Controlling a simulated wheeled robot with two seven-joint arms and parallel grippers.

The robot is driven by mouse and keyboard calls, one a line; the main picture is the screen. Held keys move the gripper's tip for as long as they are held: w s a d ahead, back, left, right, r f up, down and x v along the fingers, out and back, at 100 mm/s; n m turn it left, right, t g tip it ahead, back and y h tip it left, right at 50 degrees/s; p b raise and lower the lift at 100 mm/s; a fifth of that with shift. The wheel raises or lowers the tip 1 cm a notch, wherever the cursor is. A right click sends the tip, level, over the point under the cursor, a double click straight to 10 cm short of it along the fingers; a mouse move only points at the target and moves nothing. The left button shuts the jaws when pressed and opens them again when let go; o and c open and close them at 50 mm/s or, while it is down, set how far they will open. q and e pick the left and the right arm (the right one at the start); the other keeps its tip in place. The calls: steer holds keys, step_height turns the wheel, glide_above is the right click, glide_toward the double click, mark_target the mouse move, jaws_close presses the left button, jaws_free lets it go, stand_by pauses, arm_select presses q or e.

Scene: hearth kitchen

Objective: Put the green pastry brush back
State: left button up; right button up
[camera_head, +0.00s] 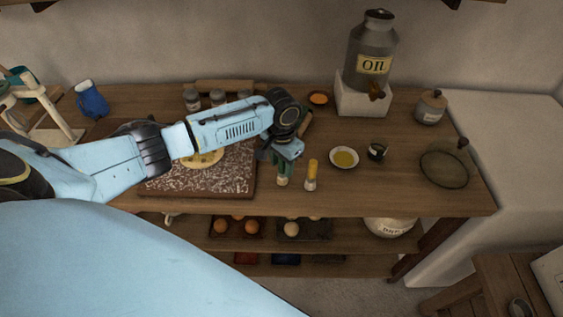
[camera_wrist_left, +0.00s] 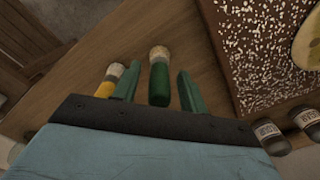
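The green pastry brush (camera_wrist_left: 159,82) shows between the two fingers of my left gripper (camera_wrist_left: 157,90) in the wrist view, with a gap on each side. Its pale bristle end points away from the gripper's body. In the head view my left gripper (camera_head: 284,160) is over the front of the table, and the brush's pale bristles (camera_head: 283,181) show just below it; the fingers and green handle are hard to tell apart there. A yellow brush (camera_head: 311,175) is close to the right, and shows beside the left finger in the wrist view (camera_wrist_left: 105,88). My right gripper is out of view.
A speckled board (camera_head: 215,180) with round dough lies under my left arm. To the right are a small bowl (camera_head: 344,158), a dark cup (camera_head: 377,152) and a glass plate (camera_head: 443,169). An oil can (camera_head: 372,50) stands behind. The right front of the table is clear.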

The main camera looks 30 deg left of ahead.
arm_select(q)
step_height(320, 180, up, 12)
steer(key=shift+r+p, duration=0.15)
steer(key=shift+p, duration=0.3)
stand_by(0.5)
